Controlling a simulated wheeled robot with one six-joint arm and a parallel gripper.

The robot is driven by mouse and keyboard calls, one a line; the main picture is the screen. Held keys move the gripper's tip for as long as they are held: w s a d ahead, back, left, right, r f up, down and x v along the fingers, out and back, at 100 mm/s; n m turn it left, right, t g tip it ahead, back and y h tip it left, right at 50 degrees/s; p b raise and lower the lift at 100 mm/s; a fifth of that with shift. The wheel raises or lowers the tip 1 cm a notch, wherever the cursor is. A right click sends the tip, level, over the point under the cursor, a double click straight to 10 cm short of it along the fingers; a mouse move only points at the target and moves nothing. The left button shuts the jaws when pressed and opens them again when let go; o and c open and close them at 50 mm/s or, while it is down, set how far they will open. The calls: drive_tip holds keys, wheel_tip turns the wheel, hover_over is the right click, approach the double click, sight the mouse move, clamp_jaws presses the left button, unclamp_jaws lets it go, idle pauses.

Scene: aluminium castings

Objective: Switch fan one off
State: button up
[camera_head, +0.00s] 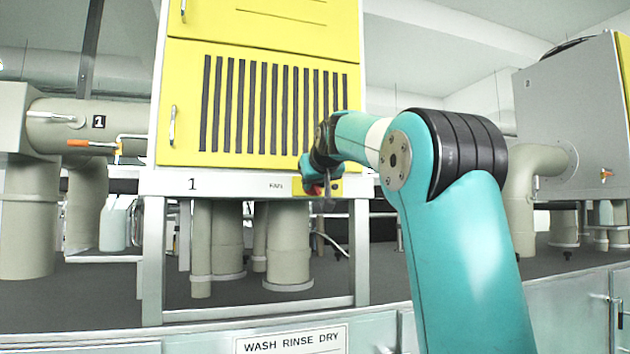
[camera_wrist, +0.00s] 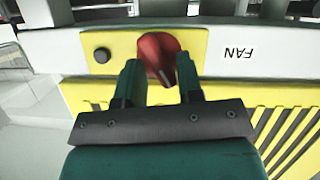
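The red rotary knob (camera_wrist: 157,52) sits on a yellow plate beside the upside-down FAN label (camera_wrist: 238,53) in the wrist view. Its ridge with a pale line slants slightly. My gripper (camera_wrist: 158,70) is at the knob, one finger on each side. The fingers are apart, with a gap visible beside the knob's ridge; I cannot tell whether either fingertip touches it. In the head view my gripper (camera_head: 316,187) is at the front rail of the stand marked 1 (camera_head: 192,184), right of its FAN label (camera_head: 276,186). The knob is mostly hidden there.
A black round button (camera_wrist: 102,55) is on the same plate. Above the rail stands a yellow slatted cabinet (camera_head: 258,100). A pipe marked 1 with an orange-handled valve (camera_head: 90,143) is at left. A grey unit (camera_head: 570,105) stands at right. A WASH RINSE DRY sign (camera_head: 291,341) is below.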

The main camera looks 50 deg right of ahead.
clamp_jaws()
drive_tip(key=shift+w+a+f+n+g+h+b, duration=0.15)
drive_tip(key=shift+n+g+h+b, duration=0.15)
drive_tip(key=shift+n+h, duration=0.35)
drive_tip(key=shift+s+a+n+g+h+b, duration=0.1)
drive_tip(key=shift+n+g+h+b, duration=0.2)
drive_tip(key=shift+n, duration=0.65)
drive_tip(key=shift+o, duration=1.3)
unclamp_jaws()
drive_tip(key=shift+w, duration=0.1)
